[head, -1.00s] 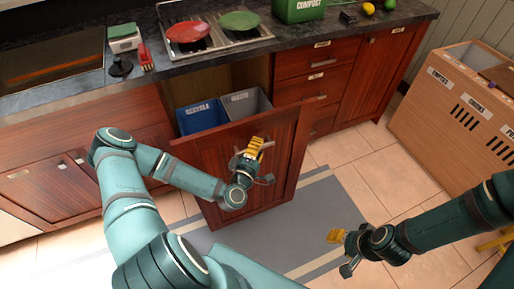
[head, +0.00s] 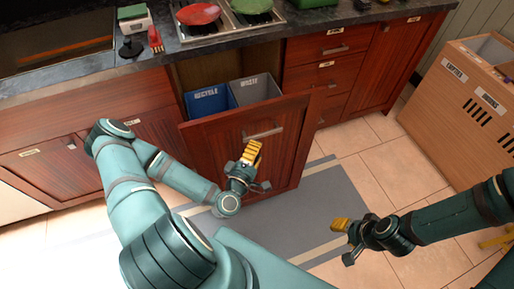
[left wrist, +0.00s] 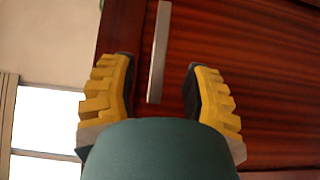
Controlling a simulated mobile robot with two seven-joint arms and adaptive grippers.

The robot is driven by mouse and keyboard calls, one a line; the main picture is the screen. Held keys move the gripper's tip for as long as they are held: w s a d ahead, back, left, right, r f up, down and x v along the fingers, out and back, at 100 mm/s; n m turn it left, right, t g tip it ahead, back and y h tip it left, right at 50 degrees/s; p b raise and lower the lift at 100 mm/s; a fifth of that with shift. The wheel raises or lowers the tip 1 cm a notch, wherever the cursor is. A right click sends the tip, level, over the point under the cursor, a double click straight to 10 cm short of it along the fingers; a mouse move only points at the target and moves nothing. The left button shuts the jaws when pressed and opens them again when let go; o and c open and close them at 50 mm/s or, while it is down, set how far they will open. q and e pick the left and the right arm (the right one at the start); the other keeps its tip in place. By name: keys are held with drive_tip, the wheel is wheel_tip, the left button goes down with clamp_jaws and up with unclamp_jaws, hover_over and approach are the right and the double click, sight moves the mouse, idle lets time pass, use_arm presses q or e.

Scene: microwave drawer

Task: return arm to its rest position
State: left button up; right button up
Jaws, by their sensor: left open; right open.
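My left gripper (head: 250,160) is in front of the wooden pull-out bin drawer (head: 214,142), just below its metal handle (head: 264,132). In the left wrist view its two yellow fingers (left wrist: 160,92) are spread, with nothing between them but the drawer front (left wrist: 250,95) and its handle (left wrist: 158,55) beyond. The handle looks apart from the fingers. My right gripper (head: 346,238) is low at the right, over the floor mat, and is empty; its fingers show small.
The drawer stands pulled out, with a blue recycle bin (head: 207,101) and a grey bin (head: 254,90) inside. A wooden sorting box (head: 462,105) stands at the right. The counter (head: 320,18) holds red and green plates. The floor mat (head: 330,198) is clear.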

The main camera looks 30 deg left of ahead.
idle(0.3)
use_arm(q)
drive_tip(key=s+d+f+m+g+h, duration=0.2)
drive_tip(key=d+f+m+g+h, duration=0.2)
drive_tip(key=d+m+g, duration=0.25)
drive_tip(key=s+d+f+m+g+h, duration=0.2)
drive_tip(key=d+f+m+g+h, duration=0.1)
drive_tip(key=d+m+g, duration=0.3)
drive_tip(key=s+m+g, duration=0.1)
drive_tip(key=s+d+r+m+g+y, duration=0.1)
drive_tip(key=s+m, duration=0.1)
drive_tip(key=s+m+g+y, duration=0.1)
drive_tip(key=g, duration=0.1)
drive_tip(key=shift+s+d+r+m, duration=0.3)
drive_tip(key=shift+r+m, duration=0.05)
